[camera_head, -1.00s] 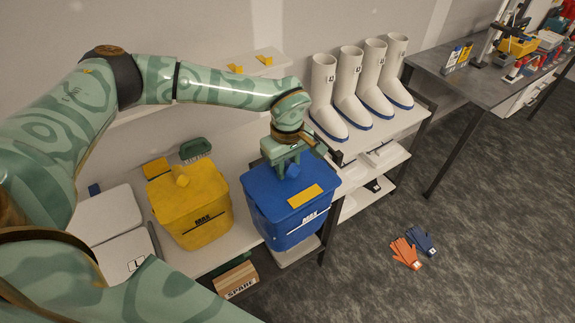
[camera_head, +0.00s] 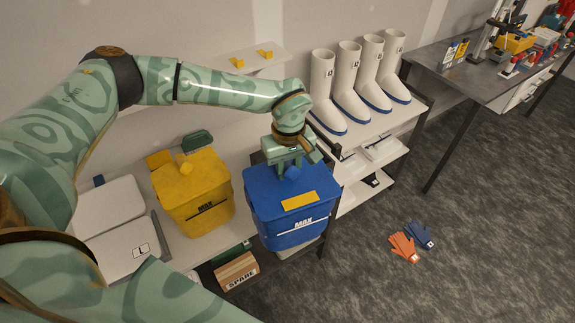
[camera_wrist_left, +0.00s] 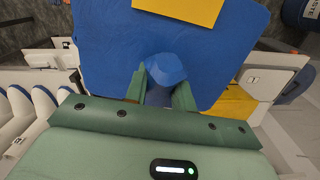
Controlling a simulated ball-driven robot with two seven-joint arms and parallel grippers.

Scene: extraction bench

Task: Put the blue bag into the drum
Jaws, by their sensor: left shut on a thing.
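The blue bag (camera_head: 262,212) is box-shaped, with a knob on top, a yellow patch and a "MAX" mark. It is upright at the front edge of the bench; I cannot tell how far it is clear of it. My left gripper (camera_head: 291,169) is above it, shut on its knob. The wrist view also shows the blue bag (camera_wrist_left: 110,45) below the gripper (camera_wrist_left: 160,95), with the fingers on either side of the knob. A dark blue container (camera_wrist_left: 300,12) with partly cut-off white lettering, possibly the drum, shows at that view's top right corner. My right gripper is out of view.
A yellow bag (camera_head: 190,200) stands left of the blue one. White boots (camera_head: 350,85) stand at the bench's right end. A cardboard box marked "SPARE" (camera_head: 236,272) is below. Gloves (camera_head: 403,246) lie on the open floor to the right.

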